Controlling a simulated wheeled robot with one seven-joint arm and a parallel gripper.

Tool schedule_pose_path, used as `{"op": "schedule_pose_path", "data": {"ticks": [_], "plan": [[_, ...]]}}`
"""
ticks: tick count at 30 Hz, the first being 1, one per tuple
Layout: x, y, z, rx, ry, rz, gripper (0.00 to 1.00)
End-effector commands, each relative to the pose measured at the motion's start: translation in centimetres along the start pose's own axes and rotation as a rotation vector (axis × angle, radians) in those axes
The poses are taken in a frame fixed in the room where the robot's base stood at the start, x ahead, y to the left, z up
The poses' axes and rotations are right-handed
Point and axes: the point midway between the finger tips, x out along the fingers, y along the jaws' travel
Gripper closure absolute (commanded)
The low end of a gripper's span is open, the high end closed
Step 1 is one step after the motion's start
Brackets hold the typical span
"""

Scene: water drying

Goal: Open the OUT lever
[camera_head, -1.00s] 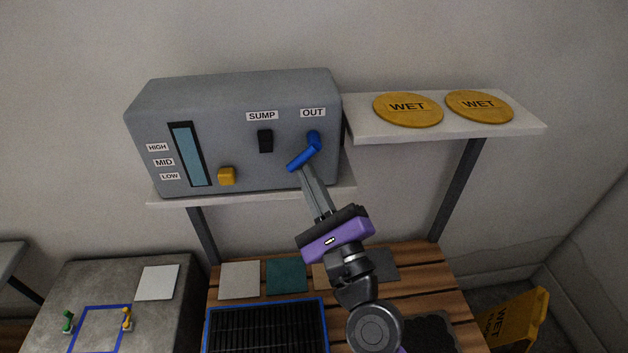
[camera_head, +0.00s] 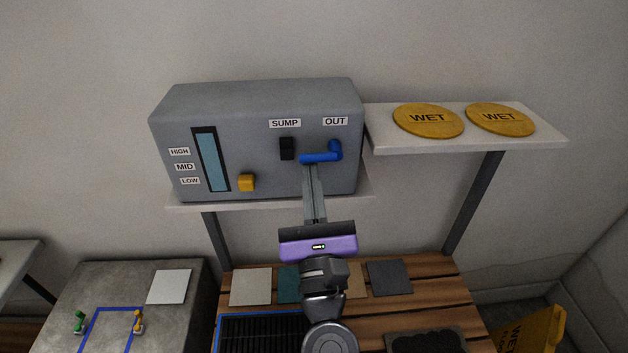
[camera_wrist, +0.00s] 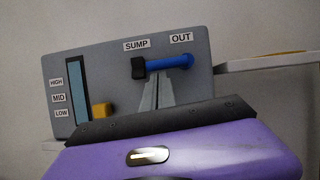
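The blue OUT lever (camera_head: 320,157) is on the right of the grey box's front (camera_head: 260,100), under the OUT label (camera_head: 335,121). Its handle points left from its pivot and lies about level. My gripper (camera_head: 311,168) reaches up from below, its fingertips at the underside of the handle near its left end. In the wrist view the lever (camera_wrist: 172,62) shows above the fingers (camera_wrist: 158,82), which look close together with nothing visible between them. Whether the tips touch the lever is hard to tell.
The black SUMP switch (camera_head: 287,148) is just left of the lever's end. A yellow knob (camera_head: 247,182) and a blue level gauge (camera_head: 211,160) are further left. A white shelf (camera_head: 400,143) with two yellow WET discs (camera_head: 428,120) adjoins on the right.

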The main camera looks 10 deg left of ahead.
Motion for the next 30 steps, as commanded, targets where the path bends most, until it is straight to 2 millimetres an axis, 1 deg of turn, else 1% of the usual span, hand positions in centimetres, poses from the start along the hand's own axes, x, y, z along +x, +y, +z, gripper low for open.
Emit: {"op": "schedule_pose_path", "data": {"ticks": [20,25,30], "plan": [[0.0,0.1,0.0,-0.002,-0.001,0.002,1.00],[-0.4,0.1,-1.2,-0.003,-0.001,0.000,1.00],[-1.0,0.0,-3.4,-0.003,0.000,-0.001,1.00]]}}
